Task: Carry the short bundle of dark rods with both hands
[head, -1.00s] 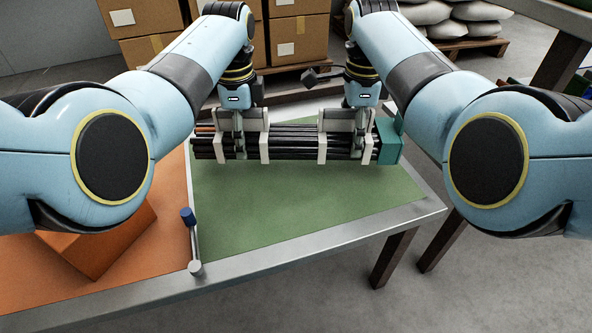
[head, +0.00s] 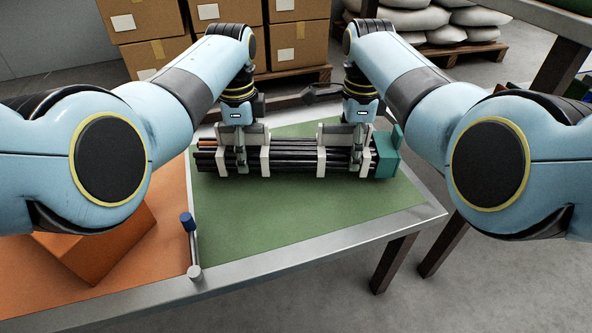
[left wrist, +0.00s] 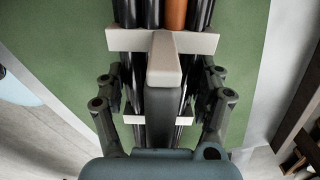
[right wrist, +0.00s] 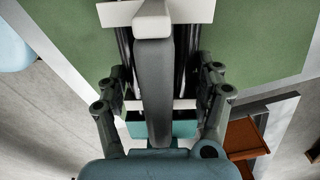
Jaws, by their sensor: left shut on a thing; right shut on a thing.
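The short bundle of dark rods (head: 292,160) lies level, left to right, at the green mat (head: 300,210). Two pale brackets span it, and a teal block (head: 386,163) is at its right end. One rod end at the left looks copper. My left gripper (head: 241,165) is shut on the bundle at the left bracket; its fingers straddle a grey bar in the left wrist view (left wrist: 163,110). My right gripper (head: 357,160) is shut on it at the right bracket, also seen in the right wrist view (right wrist: 158,105). I cannot tell whether the bundle touches the mat.
An orange box (head: 95,245) sits on the orange area at left. Cardboard boxes (head: 150,40) and sacks (head: 440,25) stand behind. The mat's front part is clear.

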